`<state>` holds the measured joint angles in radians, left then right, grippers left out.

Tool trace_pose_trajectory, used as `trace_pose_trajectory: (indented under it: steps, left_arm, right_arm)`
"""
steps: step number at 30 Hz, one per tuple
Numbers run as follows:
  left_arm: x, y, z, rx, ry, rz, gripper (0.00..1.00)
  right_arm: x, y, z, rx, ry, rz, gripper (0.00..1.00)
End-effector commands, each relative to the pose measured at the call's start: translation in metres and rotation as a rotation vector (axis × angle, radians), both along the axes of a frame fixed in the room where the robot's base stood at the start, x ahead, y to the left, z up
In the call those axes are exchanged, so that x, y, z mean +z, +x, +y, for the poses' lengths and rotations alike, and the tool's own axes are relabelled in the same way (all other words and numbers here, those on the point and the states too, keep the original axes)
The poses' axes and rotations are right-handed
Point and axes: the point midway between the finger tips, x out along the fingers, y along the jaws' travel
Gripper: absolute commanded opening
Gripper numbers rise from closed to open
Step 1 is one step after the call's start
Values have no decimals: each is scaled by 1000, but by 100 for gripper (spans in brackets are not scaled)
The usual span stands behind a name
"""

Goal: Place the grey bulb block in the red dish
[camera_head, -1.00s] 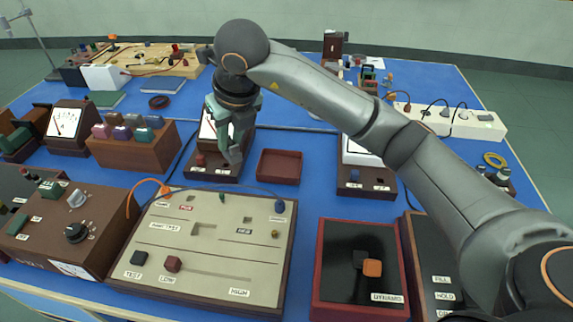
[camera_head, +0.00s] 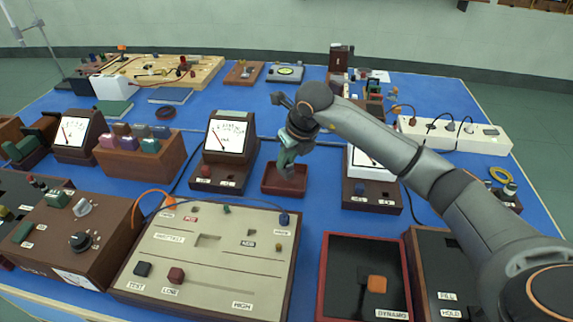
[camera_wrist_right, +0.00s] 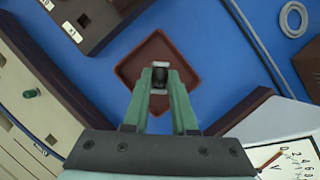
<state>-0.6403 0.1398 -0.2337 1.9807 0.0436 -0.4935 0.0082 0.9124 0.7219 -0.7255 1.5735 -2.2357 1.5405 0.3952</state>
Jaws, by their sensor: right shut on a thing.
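The red dish (camera_head: 270,188) is a shallow square tray on the blue bench, behind the beige panel; in the right wrist view it (camera_wrist_right: 128,72) lies beyond the fingertips. My right gripper (camera_head: 288,172) points down over the dish, with its green fingers overlapping the dish's back part. In the right wrist view the gripper (camera_wrist_right: 160,90) is shut on a small dark grey piece, which I take for the grey bulb block (camera_wrist_right: 160,77). It appears to be above the dish floor; the exact gap cannot be told. The fingers hide the block in the head view. My left gripper is not in view.
A meter (camera_head: 225,145) stands left of the dish, and another meter (camera_head: 370,190) stands to the right. The beige panel (camera_head: 215,255) is in front. A block rack (camera_head: 140,160) is farther left. Blue bench is clear just around the dish.

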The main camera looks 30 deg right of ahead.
Motion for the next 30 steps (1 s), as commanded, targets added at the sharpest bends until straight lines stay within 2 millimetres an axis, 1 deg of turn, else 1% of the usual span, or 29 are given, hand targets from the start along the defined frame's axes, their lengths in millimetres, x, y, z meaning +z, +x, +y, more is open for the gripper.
trace_pose_trajectory:
  steps: [1,4,11,15,16,21,23,30]
  left_arm:
    - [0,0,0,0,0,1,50]
    - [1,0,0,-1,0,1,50]
    - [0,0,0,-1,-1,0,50]
    - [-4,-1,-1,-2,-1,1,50]
    - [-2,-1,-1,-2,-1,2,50]
    - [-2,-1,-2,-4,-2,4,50]
    - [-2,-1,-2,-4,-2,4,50]
    - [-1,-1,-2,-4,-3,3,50]
  right_arm:
    - [-11,-1,2,2,3,5,0]
    - [-20,-1,2,2,2,1,0]
    - [-20,0,2,3,2,0,0]
    - [-25,0,2,3,1,0,0]
    - [-24,0,2,3,1,0,28]
    - [-23,-1,2,2,1,1,48]
    - [-23,-1,2,2,1,1,54]
    - [-23,-1,2,3,1,1,55]
